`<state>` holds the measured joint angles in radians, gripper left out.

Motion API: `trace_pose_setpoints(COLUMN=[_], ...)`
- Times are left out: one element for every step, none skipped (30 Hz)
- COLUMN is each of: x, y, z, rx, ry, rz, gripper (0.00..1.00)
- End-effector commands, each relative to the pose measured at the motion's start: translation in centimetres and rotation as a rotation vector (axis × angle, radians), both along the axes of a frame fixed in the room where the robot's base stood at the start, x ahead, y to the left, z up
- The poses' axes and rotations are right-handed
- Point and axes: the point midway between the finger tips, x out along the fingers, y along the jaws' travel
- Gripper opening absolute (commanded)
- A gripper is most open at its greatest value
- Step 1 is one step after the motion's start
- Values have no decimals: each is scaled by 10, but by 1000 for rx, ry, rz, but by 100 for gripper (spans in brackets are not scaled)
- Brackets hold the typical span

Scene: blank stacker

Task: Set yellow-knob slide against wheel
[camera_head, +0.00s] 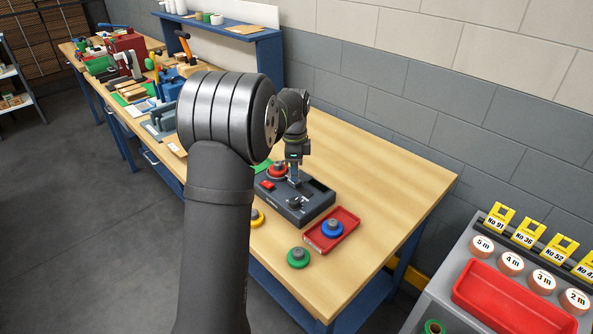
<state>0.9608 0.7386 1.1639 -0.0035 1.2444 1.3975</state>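My gripper (294,182) points down over the dark grey fixture (312,212) on the wooden bench. It is too small to tell whether its fingers are open or shut, or whether they touch anything. The fixture carries a red block (267,185) on its left and a small black knob-like part (295,202) near its front. A red disc with a grey top (278,170) sits at the fixture's back left. A yellow round piece (258,218) lies left of the fixture, partly hidden by my arm. I cannot make out a yellow-knob slide or a wheel for certain.
A red tray (345,220) holding a blue disc (331,228) lies right of the fixture. A green disc (298,258) is in front. The bench's right part is clear. A grey stand with a red bin (512,300) is at the lower right.

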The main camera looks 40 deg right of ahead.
Motion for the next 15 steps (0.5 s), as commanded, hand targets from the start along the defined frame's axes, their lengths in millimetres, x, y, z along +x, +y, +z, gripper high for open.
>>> trace_pose_setpoints(x=[5,5,5,4,4,4,4,4,3,3,3,3,3,3,3], y=[0,0,0,0,0,0,0,0,0,0,0,0,0,0,0], z=[2,2,2,2,2,1,1,1,1,1,1,2,3,5,8], rx=[-6,-5,-4,-4,-4,-4,-4,-4,-4,-4,-4,-4,-4,-4,-5], ry=[-11,-11,-10,-10,-10,-9,-8,-8,-8,-8,-8,-8,-8,-8,-8], rz=[2,2,2,2,2,2,2,2,2,1,1,1,1,1,1], gripper=[31,37,45,45,45,45,45,45,45,45,45,45,45,45,45])
